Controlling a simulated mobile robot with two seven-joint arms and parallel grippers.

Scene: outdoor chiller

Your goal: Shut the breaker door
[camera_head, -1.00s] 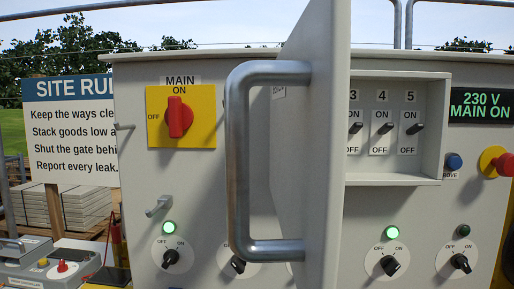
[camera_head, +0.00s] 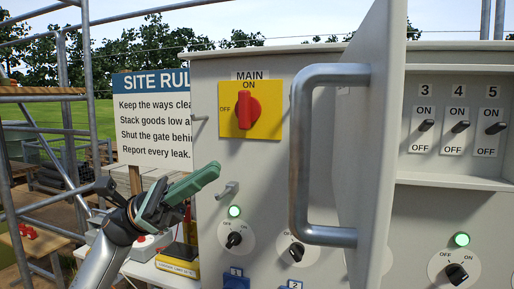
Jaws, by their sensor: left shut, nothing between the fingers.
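The breaker door (camera_head: 375,140) stands open, swung out toward me and seen nearly edge-on. Its big grey bar handle (camera_head: 300,160) is on the side facing left. Right of the door is the breaker recess (camera_head: 455,150) with several small switches, numbered 3, 4 and 5 where visible; the door hides the recess's left part. My left gripper (camera_head: 205,178) with green fingers is shut and empty, left of the handle and apart from it, in front of the cabinet's left edge. My right gripper is not in view.
The grey cabinet carries a yellow main switch plate (camera_head: 250,110) with a red knob. Below are rotary knobs (camera_head: 234,240) and green lamps. A small latch (camera_head: 228,189) sticks out from the panel near my left gripper. A site rules sign (camera_head: 153,120) and scaffold poles (camera_head: 90,100) stand at left.

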